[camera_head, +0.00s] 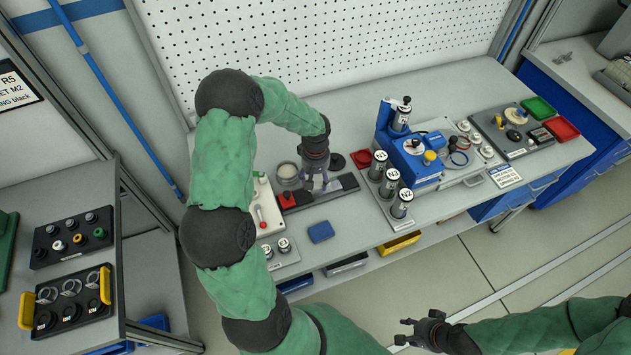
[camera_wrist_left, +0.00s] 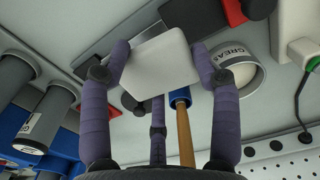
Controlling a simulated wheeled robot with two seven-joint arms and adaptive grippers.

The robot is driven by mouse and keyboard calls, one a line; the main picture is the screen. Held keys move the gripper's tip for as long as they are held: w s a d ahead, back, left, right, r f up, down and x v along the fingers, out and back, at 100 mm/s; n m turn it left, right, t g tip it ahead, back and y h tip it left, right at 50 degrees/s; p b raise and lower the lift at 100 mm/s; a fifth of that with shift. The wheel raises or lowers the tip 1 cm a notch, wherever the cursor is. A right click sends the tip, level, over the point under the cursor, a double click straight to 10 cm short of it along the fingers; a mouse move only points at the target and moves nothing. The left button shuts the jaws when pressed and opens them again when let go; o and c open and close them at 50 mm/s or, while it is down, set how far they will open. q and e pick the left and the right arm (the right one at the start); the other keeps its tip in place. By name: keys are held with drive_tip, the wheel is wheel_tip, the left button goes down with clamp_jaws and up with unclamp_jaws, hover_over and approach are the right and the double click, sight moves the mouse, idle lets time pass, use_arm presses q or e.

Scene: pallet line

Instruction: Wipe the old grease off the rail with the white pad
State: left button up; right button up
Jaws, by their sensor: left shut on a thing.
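My left gripper (camera_head: 314,186) is over the dark rail (camera_head: 345,184) on the bench. In the left wrist view its purple fingers (camera_wrist_left: 160,70) are shut on the white pad (camera_wrist_left: 158,58), one on either side. The rail (camera_wrist_left: 196,16) shows beyond the pad, partly hidden by it. I cannot tell whether the pad touches the rail. A red block (camera_head: 288,199) sits at the rail's left end. My right gripper (camera_head: 413,332) is open and empty, away from the bench over the floor.
An open grease tin (camera_head: 287,172) stands behind the rail, with a brush (camera_wrist_left: 184,130) near it in the wrist view. A blue block (camera_head: 321,232) lies in front. A blue press (camera_head: 412,155) and labelled cylinders (camera_head: 389,182) stand to the right; a white case (camera_head: 264,208) is left.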

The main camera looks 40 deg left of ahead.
use_arm(q)
drive_tip(key=shift+r+p, duration=0.65)
drive_tip(key=shift+r, duration=0.85)
drive_tip(key=shift+d, duration=0.1)
